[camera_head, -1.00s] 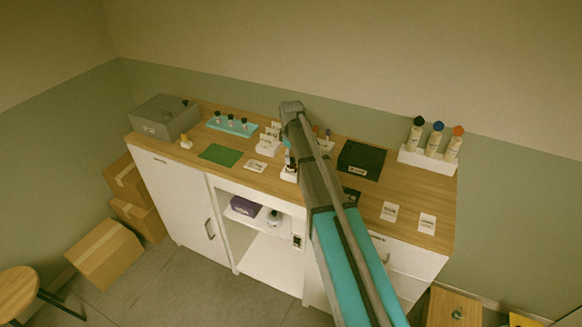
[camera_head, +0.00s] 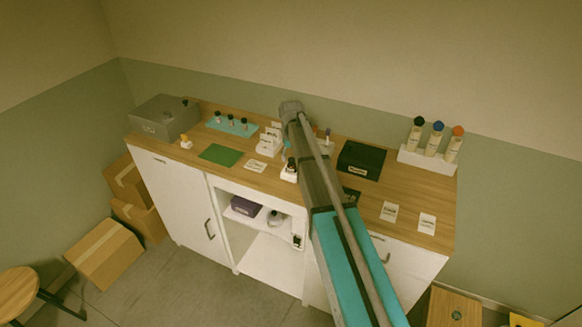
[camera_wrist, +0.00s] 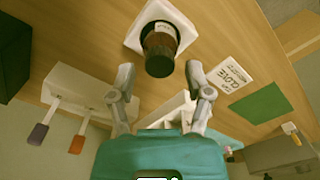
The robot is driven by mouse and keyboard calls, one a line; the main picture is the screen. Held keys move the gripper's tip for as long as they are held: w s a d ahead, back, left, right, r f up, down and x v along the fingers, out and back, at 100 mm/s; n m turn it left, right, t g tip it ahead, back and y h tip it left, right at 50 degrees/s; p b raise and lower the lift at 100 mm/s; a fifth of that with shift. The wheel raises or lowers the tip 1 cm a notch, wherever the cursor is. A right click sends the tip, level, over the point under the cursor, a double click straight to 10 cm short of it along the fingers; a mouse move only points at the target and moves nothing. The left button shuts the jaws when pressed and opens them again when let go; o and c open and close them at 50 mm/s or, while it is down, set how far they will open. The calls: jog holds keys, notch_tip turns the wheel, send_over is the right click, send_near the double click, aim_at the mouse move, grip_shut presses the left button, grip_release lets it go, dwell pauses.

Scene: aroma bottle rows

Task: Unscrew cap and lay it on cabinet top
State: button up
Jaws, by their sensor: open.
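A small brown bottle with a dark cap (camera_wrist: 160,60) stands in a white square holder (camera_wrist: 180,18) in the wrist view. In the head view the bottle (camera_head: 291,164) is at the front middle of the wooden cabinet top (camera_head: 410,183), partly beside my arm. My gripper (camera_wrist: 161,76) is open, with its two fingertips apart on either side of the cap's near edge. The fingers do not appear to touch the cap. In the head view my arm hides most of the gripper.
A green mat (camera_head: 221,155) and a label card (camera_head: 256,166) lie left of the bottle. A black box (camera_head: 361,159) and a white rack (camera_head: 428,163) with several coloured-cap bottles stand right. A teal tray (camera_head: 232,127) and a grey box (camera_head: 165,118) are at the back left.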

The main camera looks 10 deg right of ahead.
jog(key=m, duration=0.5)
jog(key=shift+m, duration=0.3)
grip_shut()
dwell(0.5)
